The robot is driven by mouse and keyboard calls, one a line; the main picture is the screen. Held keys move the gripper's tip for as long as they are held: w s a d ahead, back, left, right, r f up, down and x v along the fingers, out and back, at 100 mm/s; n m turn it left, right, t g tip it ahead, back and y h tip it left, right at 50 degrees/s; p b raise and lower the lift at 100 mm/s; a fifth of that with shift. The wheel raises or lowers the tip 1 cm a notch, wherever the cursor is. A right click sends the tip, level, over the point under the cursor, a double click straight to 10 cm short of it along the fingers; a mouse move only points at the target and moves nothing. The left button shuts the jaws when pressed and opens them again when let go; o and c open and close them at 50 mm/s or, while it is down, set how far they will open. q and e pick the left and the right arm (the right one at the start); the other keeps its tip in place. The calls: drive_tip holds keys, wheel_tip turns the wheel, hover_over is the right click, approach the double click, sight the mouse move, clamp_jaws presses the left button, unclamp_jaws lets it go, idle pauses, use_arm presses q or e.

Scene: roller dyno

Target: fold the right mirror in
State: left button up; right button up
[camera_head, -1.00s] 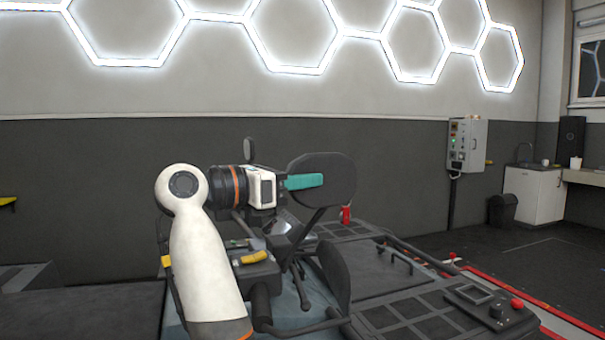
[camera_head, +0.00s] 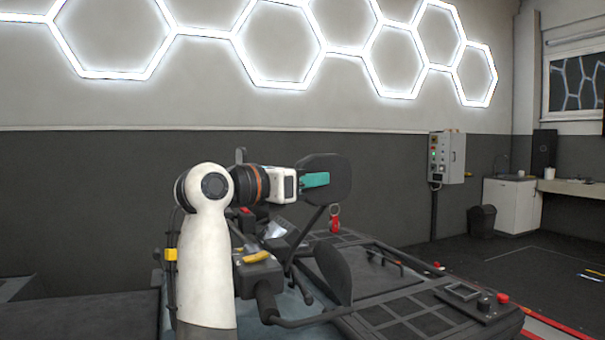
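The right mirror (camera_head: 340,180) is a dark rounded panel on a thin stalk, standing at the right side of the vehicle's handlebar. Its broad face is toward me. Only one finger shows clearly, so the gap between the fingers is hidden. I cannot tell whether the finger touches the mirror. My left gripper is not in view.
A handlebar with a black grip and lever (camera_head: 268,300) lies below the mirror, with a yellow part (camera_head: 257,257) near it. A small red object (camera_head: 334,222) is behind the stalk.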

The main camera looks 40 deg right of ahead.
drive_tip(key=shift+o, duration=0.4)
drive_tip(key=shift+a, duration=0.3)
drive_tip(key=a+b, duration=0.1)
drive_tip(key=a, duration=1)
drive_tip(key=shift+w+a, duration=0.2)
drive_tip(key=shift+w, duration=0.15)
